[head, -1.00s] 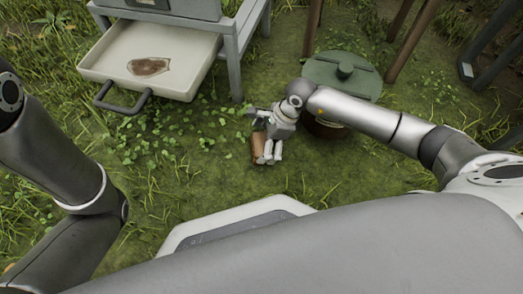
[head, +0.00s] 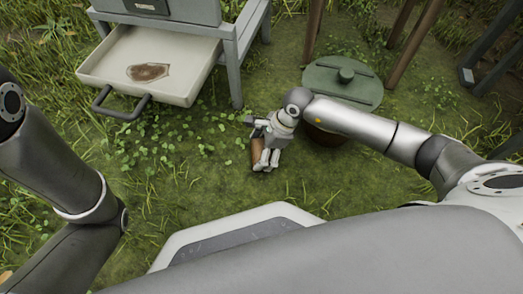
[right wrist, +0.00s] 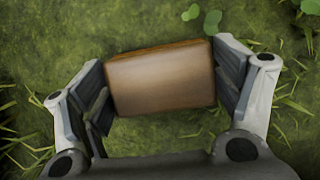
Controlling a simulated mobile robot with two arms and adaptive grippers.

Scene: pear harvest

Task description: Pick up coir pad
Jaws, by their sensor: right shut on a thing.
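The coir pad, a brown block (right wrist: 160,80), lies between the two fingers of my right gripper (right wrist: 165,92) in the right wrist view. The pads touch its left and right ends, so the gripper is shut on it. In the head view the block (head: 255,153) shows as a brown strip, partly hidden by the right gripper (head: 265,160), low over or on the grass. I cannot tell whether it touches the ground. My left arm comes in at the left edge; its gripper is out of view.
A pale open drawer (head: 189,85) with a dark handle and a brown flat patch (head: 148,72) inside juts from a grey stand (head: 231,50) at upper left. A green-lidded pot (head: 325,85) stands beside my right forearm. Wooden legs rise behind. Grass between is open.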

